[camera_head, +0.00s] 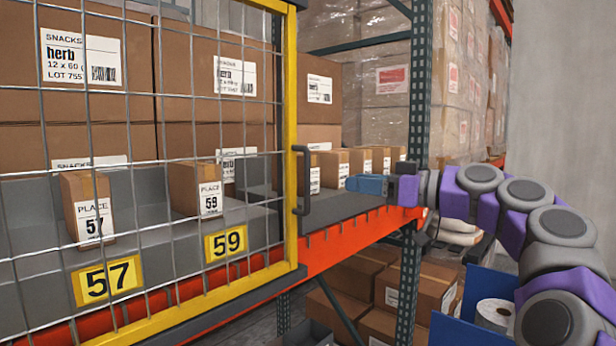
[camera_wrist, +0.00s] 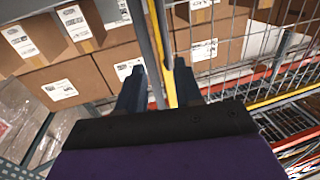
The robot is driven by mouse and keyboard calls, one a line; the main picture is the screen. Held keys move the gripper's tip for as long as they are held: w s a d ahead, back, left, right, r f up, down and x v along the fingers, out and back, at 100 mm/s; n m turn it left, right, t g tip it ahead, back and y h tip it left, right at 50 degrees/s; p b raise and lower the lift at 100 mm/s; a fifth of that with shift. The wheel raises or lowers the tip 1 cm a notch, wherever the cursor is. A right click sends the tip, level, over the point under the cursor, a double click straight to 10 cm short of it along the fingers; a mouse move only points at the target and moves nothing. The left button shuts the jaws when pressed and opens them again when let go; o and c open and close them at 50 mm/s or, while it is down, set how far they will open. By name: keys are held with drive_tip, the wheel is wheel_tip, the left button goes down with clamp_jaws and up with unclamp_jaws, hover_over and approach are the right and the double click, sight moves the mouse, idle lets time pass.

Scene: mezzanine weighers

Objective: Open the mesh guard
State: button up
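The mesh guard (camera_head: 289,120) is a wire grid in a yellow frame, standing across the left part of the shelf front. A dark grey upright handle (camera_head: 303,180) sits on its right edge post. My gripper (camera_head: 352,185) is right of the handle, with its blue fingers pointing left towards it and a visible gap between. In the wrist view, my gripper (camera_wrist: 160,75) has its two dark fingers apart. The grey handle bar (camera_wrist: 156,50) and the yellow frame post (camera_wrist: 170,75) show between them, further ahead. No contact is visible.
Behind the mesh are cartons (camera_head: 95,70) and small boxes marked 57 and 59 (camera_head: 198,188). An orange beam (camera_head: 350,240) runs below. A teal rack upright (camera_head: 417,120) stands close behind my wrist. A blue bin (camera_head: 470,305) with a white roll is at the lower right.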

sight(309, 178)
drive_tip(key=x, duration=0.4)
drive_tip(key=s+p+x, duration=0.1)
drive_tip(key=x, duration=0.8)
drive_tip(key=shift+s+a+p, duration=0.15)
drive_tip(key=shift+a+p, duration=0.2)
drive_tip(key=shift+a, duration=0.05)
drive_tip(key=shift+d+r, duration=0.1)
drive_tip(key=shift+d, duration=1.15)
drive_tip(key=shift+a, duration=0.9)
drive_tip(key=c, duration=0.4)
drive_tip(key=shift+a, duration=0.15)
clamp_jaws()
